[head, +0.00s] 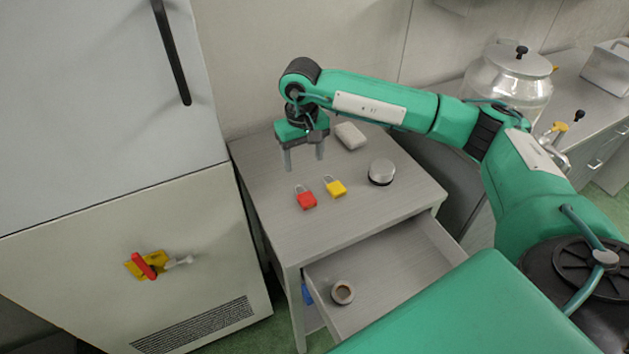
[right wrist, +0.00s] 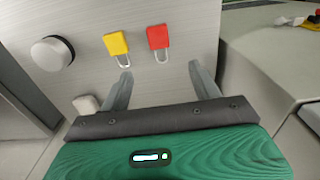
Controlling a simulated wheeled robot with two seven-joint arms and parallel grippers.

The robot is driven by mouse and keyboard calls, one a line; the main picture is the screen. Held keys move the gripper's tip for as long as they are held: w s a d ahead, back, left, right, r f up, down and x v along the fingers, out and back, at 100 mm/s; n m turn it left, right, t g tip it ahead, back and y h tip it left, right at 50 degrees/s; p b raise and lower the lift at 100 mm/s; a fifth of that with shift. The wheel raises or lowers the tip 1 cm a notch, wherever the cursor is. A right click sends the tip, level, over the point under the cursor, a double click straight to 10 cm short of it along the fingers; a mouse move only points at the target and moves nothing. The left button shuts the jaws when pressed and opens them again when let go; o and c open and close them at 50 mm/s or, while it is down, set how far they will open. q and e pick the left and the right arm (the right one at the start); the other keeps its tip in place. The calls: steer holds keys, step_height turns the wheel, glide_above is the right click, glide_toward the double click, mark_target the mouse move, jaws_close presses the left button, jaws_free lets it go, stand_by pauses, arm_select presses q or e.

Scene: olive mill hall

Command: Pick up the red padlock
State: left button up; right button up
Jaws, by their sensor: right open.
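The red padlock (head: 306,199) lies on the grey cabinet top (head: 370,213), its shackle pointing to the back. It also shows in the right wrist view (right wrist: 158,38), ahead of the fingers and a little left of the gap's middle line. My right gripper (head: 304,164) is open and empty, pointing down above the cabinet top, behind the padlock and apart from it. Its two fingers also show in the right wrist view (right wrist: 162,84). My left gripper is not in view.
A yellow padlock (head: 336,187) lies close right of the red one. A round metal-topped object (head: 382,172) and a pale block (head: 350,136) are also on top. An open drawer (head: 395,270) below holds a small ring-shaped item (head: 343,292). A tall cabinet (head: 130,220) stands left.

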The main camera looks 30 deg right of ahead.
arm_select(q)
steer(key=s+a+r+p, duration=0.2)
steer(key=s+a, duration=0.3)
arm_select(e)
glide_toward(306, 197)
steer(key=shift+w+a, duration=0.1)
steer(key=shift+a, duration=0.05)
step_height(306, 197, down, 3)
steer(key=shift+r, duration=0.2)
steer(key=shift+f+p, duration=0.5)
steer(key=shift+f, duration=0.25)
step_height(306, 197, down, 4)
steer(key=shift+f+p, duration=0.1)
steer(key=shift+p, duration=1)
steer(key=shift+f, duration=0.2)
steer(key=c, duration=1)
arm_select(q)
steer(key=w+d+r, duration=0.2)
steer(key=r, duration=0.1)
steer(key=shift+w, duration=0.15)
arm_select(e)
steer(key=shift+c, duration=0.7)
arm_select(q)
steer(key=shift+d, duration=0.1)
arm_select(e)
steer(key=shift+r, duration=0.1)
